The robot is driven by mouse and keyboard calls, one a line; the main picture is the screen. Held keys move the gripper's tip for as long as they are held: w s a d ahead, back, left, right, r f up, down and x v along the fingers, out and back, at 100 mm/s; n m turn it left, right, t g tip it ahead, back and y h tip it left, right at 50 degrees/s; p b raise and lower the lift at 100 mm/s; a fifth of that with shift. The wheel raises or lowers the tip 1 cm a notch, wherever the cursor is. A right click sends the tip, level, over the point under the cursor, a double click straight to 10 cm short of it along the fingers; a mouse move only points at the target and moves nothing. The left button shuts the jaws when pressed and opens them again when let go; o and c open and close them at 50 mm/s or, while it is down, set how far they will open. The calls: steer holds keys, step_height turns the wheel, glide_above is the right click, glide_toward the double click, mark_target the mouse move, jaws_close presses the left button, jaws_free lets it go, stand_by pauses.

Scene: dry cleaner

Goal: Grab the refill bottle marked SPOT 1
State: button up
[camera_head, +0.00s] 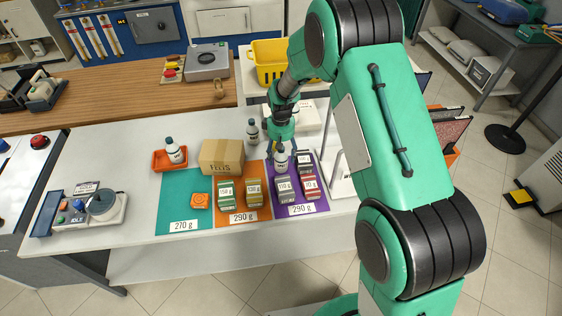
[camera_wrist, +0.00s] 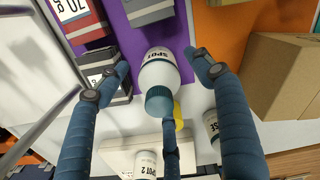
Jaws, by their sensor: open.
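A white bottle with a dark teal cap and a SPOT label (camera_wrist: 160,68) stands on the purple mat (camera_head: 318,206); its number is not readable. It also shows in the head view (camera_head: 281,162). My gripper (camera_wrist: 158,66) is open, with fingers spread left and right of this bottle and a third finger by its cap. I cannot tell whether any finger touches it. A bottle marked SPOT 2 (camera_wrist: 146,160) is at the lower edge of the wrist view, partly cut off. Another bottle, its label ending in SE (camera_wrist: 212,126), is partly behind the right finger.
Weight-marked boxes (camera_head: 309,187) stand close to the bottle on the purple mat. A cardboard box (camera_head: 222,157) is to the left, behind the orange mat (camera_head: 264,211). A bottle stands in an orange tray (camera_head: 160,163). The white table is clear behind the tray.

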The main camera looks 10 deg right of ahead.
mark_target(281, 162)
steer(key=shift+f, duration=0.25)
steer(key=shift+f, duration=0.15)
steer(key=shift+w+d+f+b, duration=0.1)
steer(key=shift+f+b, duration=0.2)
steer(key=shift+f, duration=0.95)
steer(key=shift+d+f+b, duration=0.1)
steer(key=shift+f+b, duration=0.15)
steer(key=shift+f, duration=0.95)
steer(key=c, duration=1.5)
steer(key=shift+r+p, duration=0.75)
steer(key=shift+r, duration=4.3)
